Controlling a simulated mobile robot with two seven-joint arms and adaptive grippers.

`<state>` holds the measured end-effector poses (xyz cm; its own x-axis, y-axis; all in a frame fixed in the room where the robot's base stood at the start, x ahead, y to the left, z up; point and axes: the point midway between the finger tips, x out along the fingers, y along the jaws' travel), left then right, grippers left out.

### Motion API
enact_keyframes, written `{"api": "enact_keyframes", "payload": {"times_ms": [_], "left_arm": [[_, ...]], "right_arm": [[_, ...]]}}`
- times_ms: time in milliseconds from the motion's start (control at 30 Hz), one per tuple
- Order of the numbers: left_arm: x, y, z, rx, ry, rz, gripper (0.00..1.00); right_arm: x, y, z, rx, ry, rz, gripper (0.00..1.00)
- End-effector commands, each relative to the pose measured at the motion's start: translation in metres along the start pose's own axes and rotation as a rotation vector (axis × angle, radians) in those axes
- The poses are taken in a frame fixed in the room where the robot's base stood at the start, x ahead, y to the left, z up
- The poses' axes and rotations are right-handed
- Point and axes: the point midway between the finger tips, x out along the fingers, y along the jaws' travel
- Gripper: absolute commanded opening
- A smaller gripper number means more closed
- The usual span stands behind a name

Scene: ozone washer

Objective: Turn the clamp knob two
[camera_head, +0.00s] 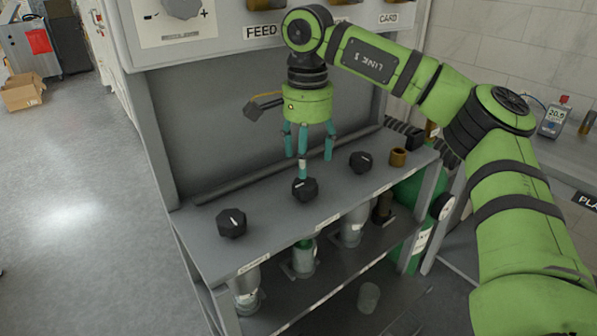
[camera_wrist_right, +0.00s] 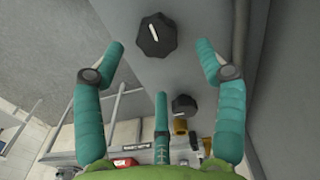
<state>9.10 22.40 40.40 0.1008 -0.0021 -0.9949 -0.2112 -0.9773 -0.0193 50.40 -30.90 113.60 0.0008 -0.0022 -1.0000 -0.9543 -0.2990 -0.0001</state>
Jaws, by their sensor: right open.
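Three black knobs with white pointer marks sit in a row on the grey ledge (camera_head: 266,232): a left knob (camera_head: 231,223), a middle knob (camera_head: 307,191) and a right knob (camera_head: 361,162). I cannot read which label is clamp two. My right gripper (camera_head: 306,160) points down with its three teal fingers spread, above and near the middle knob; one finger partly covers that knob. In the right wrist view a knob, apparently the middle one, shows large (camera_wrist_right: 157,36) beyond the fingers, and another knob (camera_wrist_right: 184,106) sits lower. The fingers hold nothing. My left gripper is not in view.
A small brass cylinder (camera_head: 398,157) stands right of the right knob. A grey back panel (camera_head: 225,125) rises behind the ledge. A shelf below holds several cylindrical fittings (camera_head: 304,262). A green cylinder (camera_head: 417,240) is at the right end.

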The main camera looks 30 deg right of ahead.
Motion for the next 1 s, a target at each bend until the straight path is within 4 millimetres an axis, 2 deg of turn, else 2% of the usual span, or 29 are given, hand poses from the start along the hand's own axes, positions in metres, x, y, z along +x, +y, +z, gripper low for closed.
{"api": "enact_keyframes", "payload": {"times_ms": [100,233,433,600,733,767,800,867,1000], "left_arm": [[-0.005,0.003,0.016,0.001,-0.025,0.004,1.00],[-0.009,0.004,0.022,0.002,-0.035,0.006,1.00],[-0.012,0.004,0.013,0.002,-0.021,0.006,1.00],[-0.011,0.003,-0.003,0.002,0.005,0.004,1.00],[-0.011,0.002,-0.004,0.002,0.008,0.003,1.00],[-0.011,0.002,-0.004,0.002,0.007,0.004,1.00],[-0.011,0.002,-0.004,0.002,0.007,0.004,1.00],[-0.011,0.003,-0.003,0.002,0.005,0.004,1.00],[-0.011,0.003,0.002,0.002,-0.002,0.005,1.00]], "right_arm": [[0.018,0.001,0.000,0.002,-0.001,0.004,0.71],[0.038,0.001,0.000,0.001,-0.002,0.004,0.71],[0.057,0.000,0.000,0.001,-0.001,0.002,0.71],[0.060,0.000,0.000,0.001,-0.001,0.000,0.71],[0.060,0.000,0.000,0.001,-0.002,0.000,0.71],[0.060,0.000,0.000,0.001,-0.002,0.000,0.59],[0.060,0.000,0.000,0.001,-0.002,0.000,0.43],[0.060,0.000,0.000,0.002,-0.002,0.000,0.19],[0.060,0.000,-0.001,0.003,0.000,-0.001,0.16]]}}
